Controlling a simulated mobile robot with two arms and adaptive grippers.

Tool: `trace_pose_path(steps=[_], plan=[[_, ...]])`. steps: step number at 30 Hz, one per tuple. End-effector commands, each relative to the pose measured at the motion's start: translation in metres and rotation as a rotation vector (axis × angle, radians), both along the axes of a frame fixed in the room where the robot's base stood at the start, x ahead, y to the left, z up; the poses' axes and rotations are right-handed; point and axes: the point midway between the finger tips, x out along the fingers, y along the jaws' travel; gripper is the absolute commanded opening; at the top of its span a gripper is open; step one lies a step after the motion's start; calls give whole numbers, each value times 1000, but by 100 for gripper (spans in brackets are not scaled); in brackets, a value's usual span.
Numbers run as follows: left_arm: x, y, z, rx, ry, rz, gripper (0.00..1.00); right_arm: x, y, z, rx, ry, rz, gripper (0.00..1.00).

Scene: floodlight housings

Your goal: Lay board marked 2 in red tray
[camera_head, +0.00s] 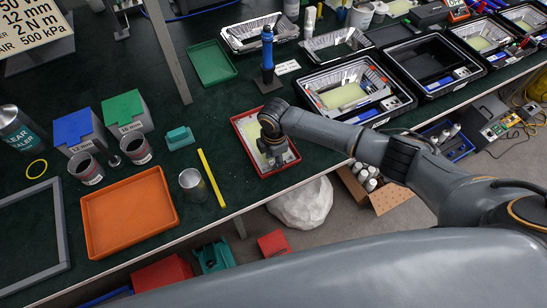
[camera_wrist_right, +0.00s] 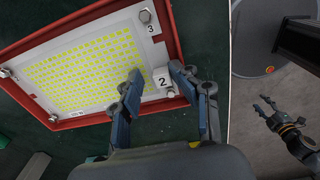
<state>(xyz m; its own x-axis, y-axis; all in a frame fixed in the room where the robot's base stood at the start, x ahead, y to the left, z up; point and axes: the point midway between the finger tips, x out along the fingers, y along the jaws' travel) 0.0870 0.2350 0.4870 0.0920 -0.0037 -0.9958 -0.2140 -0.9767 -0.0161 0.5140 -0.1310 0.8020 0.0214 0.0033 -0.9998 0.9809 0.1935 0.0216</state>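The red tray (camera_head: 247,152) lies on the dark green bench near its front edge. A white board with a grid of yellow squares (camera_wrist_right: 85,70) lies inside the tray (camera_wrist_right: 172,30), its edges roughly parallel to the tray walls. A 3 mark shows at the upper right corner. My right gripper (camera_wrist_right: 156,72) is over the tray, its fingers on either side of the 2 block with a visible gap. In the head view my right gripper (camera_head: 270,148) hides part of the board.
An orange tray (camera_head: 128,212), a metal cup (camera_head: 193,185) and a yellow strip (camera_head: 211,177) lie to the left. A blue tool on a stand (camera_head: 267,55) is behind the red tray. Black housings (camera_head: 345,90) stand to the right. Some bench beside the tray is clear.

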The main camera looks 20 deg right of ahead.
Motion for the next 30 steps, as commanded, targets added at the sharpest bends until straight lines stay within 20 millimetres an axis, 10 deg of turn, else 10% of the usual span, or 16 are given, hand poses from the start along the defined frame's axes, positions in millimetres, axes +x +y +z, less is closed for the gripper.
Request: trace_pose_path(steps=[8, 21, 30], plan=[[-1, 1, 0, 1, 1, 2, 46, 0, 0, 11, 1, -1, 0, 45], [-1, 0, 0, 0, 1, 1, 46, -1, 0, 98, 2, -3, 1, 45], [-1, 0, 0, 0, 1, 1, 46, -2, -1, 120, 0, 0, 0, 45]])
